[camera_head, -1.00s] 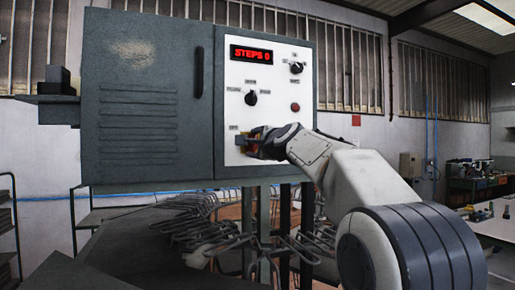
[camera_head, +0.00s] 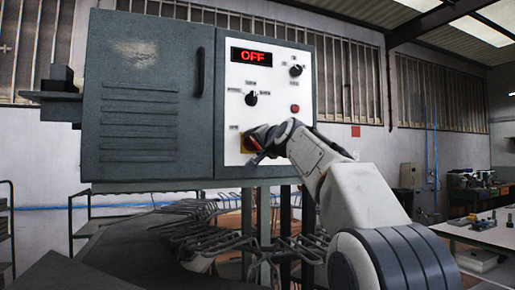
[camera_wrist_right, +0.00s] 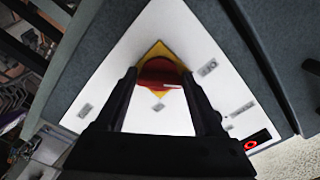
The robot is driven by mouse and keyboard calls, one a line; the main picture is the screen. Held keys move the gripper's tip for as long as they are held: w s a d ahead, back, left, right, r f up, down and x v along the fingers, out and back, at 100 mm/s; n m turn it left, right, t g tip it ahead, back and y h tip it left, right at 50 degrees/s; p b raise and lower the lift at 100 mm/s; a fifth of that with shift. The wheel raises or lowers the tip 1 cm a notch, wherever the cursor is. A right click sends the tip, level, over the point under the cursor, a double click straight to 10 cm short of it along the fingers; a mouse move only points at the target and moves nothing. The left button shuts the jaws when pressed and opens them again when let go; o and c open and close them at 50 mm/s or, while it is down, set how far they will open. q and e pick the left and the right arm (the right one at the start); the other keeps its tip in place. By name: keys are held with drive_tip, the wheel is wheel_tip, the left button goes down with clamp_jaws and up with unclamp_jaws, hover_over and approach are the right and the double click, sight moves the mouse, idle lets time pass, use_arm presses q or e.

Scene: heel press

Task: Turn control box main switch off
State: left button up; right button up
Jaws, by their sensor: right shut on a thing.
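The control box (camera_head: 140,100) has a white front panel (camera_head: 232,108). Its display (camera_head: 251,56) reads OFF in red. The main switch (camera_head: 247,144) is a red knob on a yellow plate low on the panel. In the head view my right gripper (camera_head: 255,143) covers much of it. In the right wrist view the red knob (camera_wrist_right: 160,74) shows between the two fingers of the right gripper (camera_wrist_right: 160,83), which are shut on it. The yellow plate appears as a diamond there because the wrist is rolled. My left gripper is not in view.
Two black knobs (camera_head: 251,99) and (camera_head: 296,71) and a red button (camera_head: 295,109) sit above the switch. A workbench (camera_head: 485,230) stands at the right.

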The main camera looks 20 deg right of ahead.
drive_tip(key=shift+f+n, duration=0.2)
drive_tip(key=shift+n, duration=0.4)
drive_tip(key=o, duration=1.4)
drive_tip(key=shift+s, duration=0.1)
drive_tip(key=shift+s+b, duration=0.35)
drive_tip(key=shift+b, duration=0.2)
drive_tip(key=shift+s+d+b, duration=0.15)
drive_tip(key=shift+s+b, duration=2.2)
drive_tip(key=shift+s, duration=2.4)
